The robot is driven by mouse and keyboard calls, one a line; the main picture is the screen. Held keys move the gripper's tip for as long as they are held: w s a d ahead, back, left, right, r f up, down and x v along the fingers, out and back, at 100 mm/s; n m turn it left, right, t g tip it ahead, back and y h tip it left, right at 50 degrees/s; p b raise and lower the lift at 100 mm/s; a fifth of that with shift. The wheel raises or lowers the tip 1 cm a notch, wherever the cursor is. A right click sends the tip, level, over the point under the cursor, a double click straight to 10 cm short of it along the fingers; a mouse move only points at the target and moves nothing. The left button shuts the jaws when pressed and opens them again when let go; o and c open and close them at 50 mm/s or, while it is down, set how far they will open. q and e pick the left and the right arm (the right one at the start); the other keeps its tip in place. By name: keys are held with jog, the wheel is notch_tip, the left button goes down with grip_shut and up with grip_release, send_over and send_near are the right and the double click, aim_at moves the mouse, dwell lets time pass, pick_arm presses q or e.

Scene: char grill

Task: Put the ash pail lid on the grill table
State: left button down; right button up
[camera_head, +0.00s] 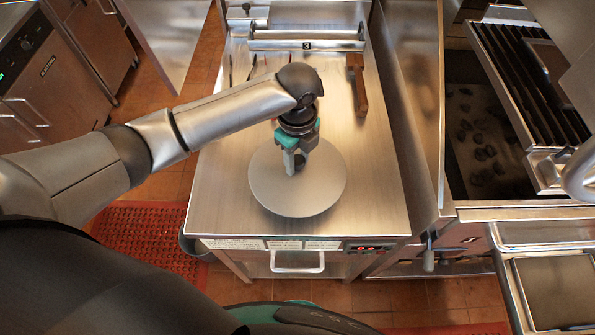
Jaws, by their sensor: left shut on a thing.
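The ash pail lid (310,195) is a flat, round grey disc. It shows over the front half of the steel-topped grill table (220,205) in the head view. My left gripper (294,163) reaches in from the left, points down and is shut on the lid near its middle. The fingers hide the gripped part. I cannot tell whether the lid touches the table top or is slightly above it. My right gripper is not in view.
The grill with dark coals (480,150) is to the right. A red mat (150,235) lies on the floor at left. The table's left front is clear.

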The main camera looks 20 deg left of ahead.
aim_at(298, 159)
pick_arm(q)
jog(key=shift+f+b, duration=0.3)
jog(key=shift+f, duration=3.3)
jog(key=shift+f, duration=0.1)
jog(key=shift+c, duration=2.3)
grip_release()
notch_tip(298, 159, up, 12)
jog(key=shift+r+p, duration=0.1)
jog(key=shift+p, duration=0.45)
